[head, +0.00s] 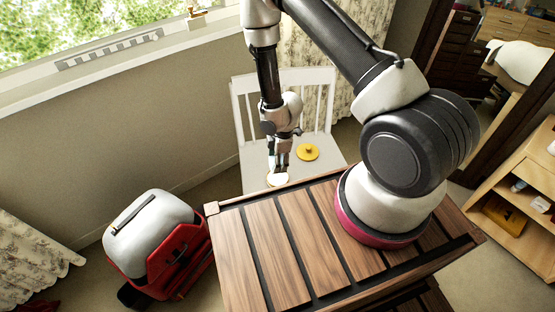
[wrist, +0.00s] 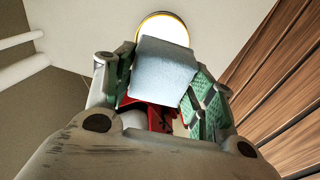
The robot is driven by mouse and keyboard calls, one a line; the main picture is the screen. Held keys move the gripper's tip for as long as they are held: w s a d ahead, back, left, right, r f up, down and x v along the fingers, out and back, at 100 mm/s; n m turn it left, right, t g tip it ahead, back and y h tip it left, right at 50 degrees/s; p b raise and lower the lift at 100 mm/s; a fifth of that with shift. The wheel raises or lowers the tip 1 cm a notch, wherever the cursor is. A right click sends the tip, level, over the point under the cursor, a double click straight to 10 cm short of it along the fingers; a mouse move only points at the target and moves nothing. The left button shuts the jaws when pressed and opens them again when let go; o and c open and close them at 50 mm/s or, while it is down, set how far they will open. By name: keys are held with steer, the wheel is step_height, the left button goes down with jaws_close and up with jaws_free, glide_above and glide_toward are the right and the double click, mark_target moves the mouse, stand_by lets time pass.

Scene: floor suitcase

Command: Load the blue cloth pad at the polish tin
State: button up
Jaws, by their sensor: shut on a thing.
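The blue cloth pad (wrist: 161,68) is a pale blue block between the green-padded fingers of my gripper (wrist: 163,92). My gripper is shut on it. The polish tin (wrist: 163,29) is round with a gold rim and a white inside, just beyond the pad in the wrist view, and the pad hides its near part. In the head view my gripper (head: 279,164) points down over the tin (head: 277,181) on the white chair's seat. I cannot tell whether the pad touches the polish. A yellow lid (head: 307,153) with a knob lies right of the tin.
The white chair (head: 249,154) stands behind a slatted wooden surface (head: 262,240), close to its edge. A red and white case (head: 158,240) is on the floor at the left. Wooden shelves (head: 515,200) stand at the right. The seat around the lid is clear.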

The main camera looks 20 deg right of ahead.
steer(key=shift+f, duration=2.75)
steer(key=shift+f, duration=0.45)
steer(key=shift+r, duration=3.5)
